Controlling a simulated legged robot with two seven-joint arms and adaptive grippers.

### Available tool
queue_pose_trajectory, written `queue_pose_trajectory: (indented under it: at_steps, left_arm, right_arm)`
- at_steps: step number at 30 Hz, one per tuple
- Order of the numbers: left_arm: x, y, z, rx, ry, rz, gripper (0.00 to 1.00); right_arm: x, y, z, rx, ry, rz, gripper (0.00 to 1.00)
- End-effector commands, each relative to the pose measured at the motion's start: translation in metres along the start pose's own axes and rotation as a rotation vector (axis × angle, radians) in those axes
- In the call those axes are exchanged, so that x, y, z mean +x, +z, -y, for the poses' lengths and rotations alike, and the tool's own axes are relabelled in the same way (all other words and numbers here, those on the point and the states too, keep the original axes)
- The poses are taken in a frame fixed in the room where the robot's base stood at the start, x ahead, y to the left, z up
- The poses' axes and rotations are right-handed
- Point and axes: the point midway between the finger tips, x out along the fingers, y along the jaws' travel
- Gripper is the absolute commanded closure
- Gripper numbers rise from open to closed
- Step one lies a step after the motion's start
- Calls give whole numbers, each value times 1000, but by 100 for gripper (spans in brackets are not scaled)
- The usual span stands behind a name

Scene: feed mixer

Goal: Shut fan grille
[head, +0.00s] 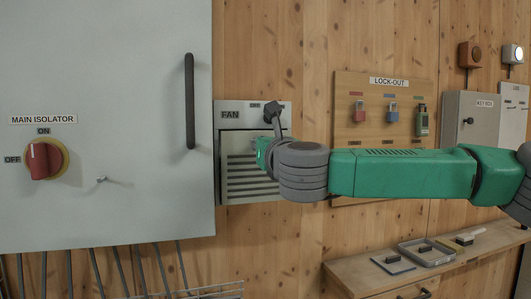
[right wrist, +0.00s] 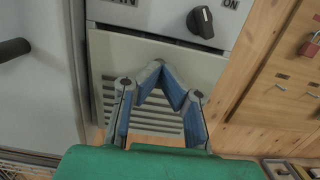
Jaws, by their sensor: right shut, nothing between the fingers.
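The fan grille (head: 238,172) is a pale slotted panel below the FAN label, left of my right gripper in the head view. In the right wrist view the grille (right wrist: 120,58) fills the middle, with a dark line along its top edge; how far it stands out from its housing I cannot tell. My right gripper (right wrist: 173,88) is shut and empty, its blue-padded fingers in front of the grille's slots. Whether it touches the panel is unclear. In the head view my right gripper (head: 264,152) is partly hidden behind my wrist. My left gripper is not in view.
A dark fan knob (right wrist: 200,22) sits just above the grille. A large grey cabinet (head: 110,200) with a black handle (head: 190,100) stands at the left. A lock-out board (head: 347,100) hangs behind my right arm. A shelf (head: 365,278) with trays is at the lower right.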

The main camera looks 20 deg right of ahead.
Motion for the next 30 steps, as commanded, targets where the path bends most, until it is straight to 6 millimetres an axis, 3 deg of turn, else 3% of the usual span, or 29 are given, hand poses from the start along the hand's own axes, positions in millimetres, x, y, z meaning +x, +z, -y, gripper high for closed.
queue_pose_trajectory:
  at_steps: [12,30]
  left_arm:
    - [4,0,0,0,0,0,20]
    - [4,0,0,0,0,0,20]
  right_arm:
    - [18,5,0,1,-1,0,100]
    - [22,6,1,1,-3,1,100]
